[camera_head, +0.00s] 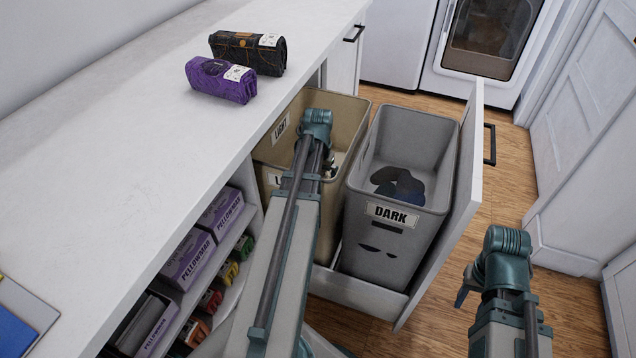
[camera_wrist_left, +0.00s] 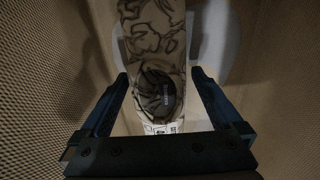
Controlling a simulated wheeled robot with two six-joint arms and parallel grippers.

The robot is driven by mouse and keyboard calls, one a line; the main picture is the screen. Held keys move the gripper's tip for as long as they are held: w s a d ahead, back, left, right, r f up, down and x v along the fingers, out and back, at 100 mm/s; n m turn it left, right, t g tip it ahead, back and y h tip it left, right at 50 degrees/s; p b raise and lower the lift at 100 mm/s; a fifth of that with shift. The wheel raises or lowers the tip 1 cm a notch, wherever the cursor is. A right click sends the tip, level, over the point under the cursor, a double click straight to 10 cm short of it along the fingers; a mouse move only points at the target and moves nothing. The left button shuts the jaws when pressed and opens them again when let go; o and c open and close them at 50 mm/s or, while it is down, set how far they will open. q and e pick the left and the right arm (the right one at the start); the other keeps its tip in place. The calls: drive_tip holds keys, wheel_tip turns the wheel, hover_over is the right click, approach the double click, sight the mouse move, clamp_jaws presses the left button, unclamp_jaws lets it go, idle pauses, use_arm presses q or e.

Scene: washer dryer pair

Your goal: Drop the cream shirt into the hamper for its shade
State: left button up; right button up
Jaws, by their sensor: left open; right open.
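The cream shirt (camera_wrist_left: 153,28), a cream cloth with dark line patterns and a small white tag, shows in the left wrist view inside a beige woven hamper (camera_wrist_left: 40,95). My left gripper (camera_wrist_left: 158,78) is open, its fingers on either side of the cloth's near end; I cannot tell whether they touch it. In the head view my left arm reaches into the beige hamper (camera_head: 346,108), labelled LIGHT, and hides much of its inside. A grey hamper (camera_head: 440,150) labelled DARK stands to its right with dark cloth inside. My right gripper (camera_head: 463,292) is open and empty over the floor.
A purple folded garment (camera_head: 222,82) and a black one (camera_head: 250,50) lie on the white counter (camera_head: 110,130). The pulled-out drawer front (camera_head: 465,170) borders the hampers on the right. Shelves with purple boxes (camera_head: 188,258) are at lower left. Wood floor (camera_head: 510,165) is clear at right.

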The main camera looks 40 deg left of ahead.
use_arm(q)
wheel_tip(320, 180, up, 13)
drive_tip(key=p, duration=1.2)
drive_tip(key=shift+p, duration=0.3)
